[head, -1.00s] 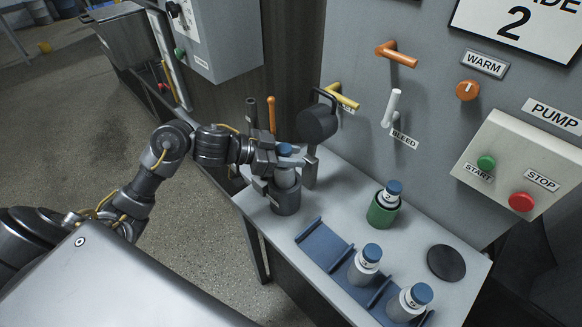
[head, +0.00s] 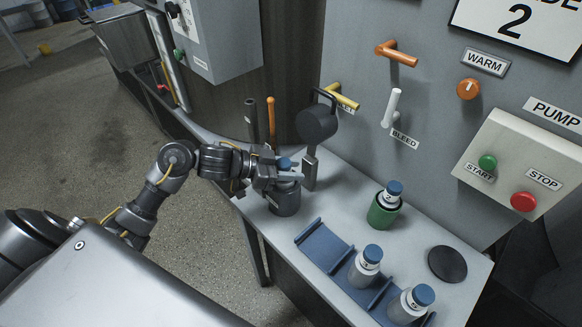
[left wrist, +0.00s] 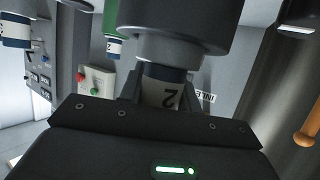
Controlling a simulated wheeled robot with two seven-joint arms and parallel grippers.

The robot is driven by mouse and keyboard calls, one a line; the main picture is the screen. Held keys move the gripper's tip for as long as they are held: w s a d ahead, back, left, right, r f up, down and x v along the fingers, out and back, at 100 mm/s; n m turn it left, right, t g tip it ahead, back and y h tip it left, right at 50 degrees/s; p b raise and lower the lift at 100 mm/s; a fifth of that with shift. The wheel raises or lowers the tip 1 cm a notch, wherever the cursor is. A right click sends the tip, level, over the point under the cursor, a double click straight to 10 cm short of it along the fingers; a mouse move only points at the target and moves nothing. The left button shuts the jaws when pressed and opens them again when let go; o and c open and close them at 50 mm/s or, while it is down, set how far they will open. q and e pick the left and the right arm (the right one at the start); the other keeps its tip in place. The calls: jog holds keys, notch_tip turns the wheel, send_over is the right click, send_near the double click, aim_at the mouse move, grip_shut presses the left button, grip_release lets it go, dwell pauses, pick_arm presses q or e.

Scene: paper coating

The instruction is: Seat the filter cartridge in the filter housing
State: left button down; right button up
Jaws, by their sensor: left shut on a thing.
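A white cartridge with a blue cap (head: 285,163) stands upright in my left gripper (head: 287,177), which is shut on it. It is over the mouth of the dark grey filter housing (head: 286,205), with its lower end seemingly inside. How deep the cartridge sits is hidden. My right gripper is not in view.
A dark round lid-like part (head: 317,123) stands raised behind the housing. A green cup (head: 382,215) holds another blue-capped cartridge. A blue rack (head: 322,244) holds two more cartridges (head: 366,268). A black disc (head: 447,263) lies at the right. A yellow lever (head: 342,97) is on the panel behind.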

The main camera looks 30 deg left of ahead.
pick_arm(q)
jog(key=c, duration=1)
grip_release()
jog(key=shift+r, duration=0.1)
jog(key=shift+r, duration=0.35)
jog(key=v, duration=1.2)
jog(key=shift+r, duration=0.1)
